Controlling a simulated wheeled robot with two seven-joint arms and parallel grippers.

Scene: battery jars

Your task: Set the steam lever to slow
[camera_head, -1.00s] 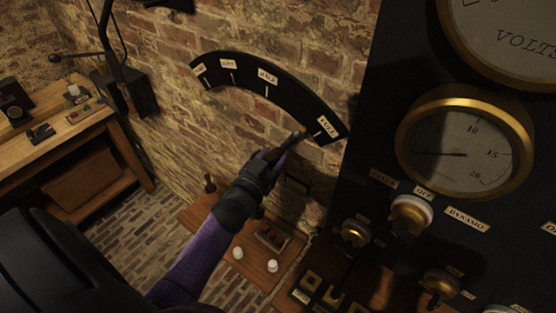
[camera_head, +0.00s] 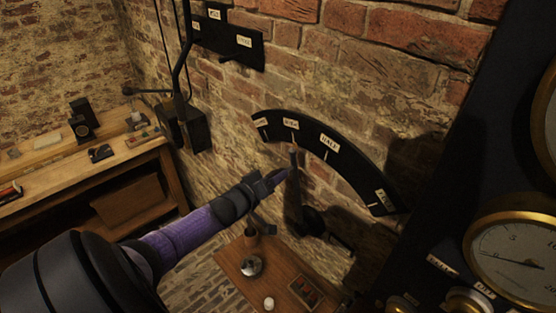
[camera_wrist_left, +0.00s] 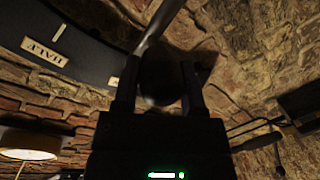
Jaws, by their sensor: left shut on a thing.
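The steam lever (camera_head: 294,190) is a dark rod on a round hub at the brick wall, standing nearly upright. Its tip points close to the second mark from the left on the black curved scale (camera_head: 357,165), the one whose label (camera_head: 291,123) appears to read SLOW. The HALF label (camera_head: 330,141) is to its right and FULL is at the lower right end. My left gripper (camera_head: 279,177) is shut on the lever from the left, partly hiding it. In the left wrist view the lever's dark rounded part (camera_wrist_left: 161,78) is between the two fingers. My right gripper is not in view.
A dark panel with brass gauges (camera_head: 515,255) stands at the right. A small wooden table (camera_head: 235,262) with several small items is below. A wooden bench (camera_head: 100,165) and a black wall box (camera_head: 185,125) are at the left.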

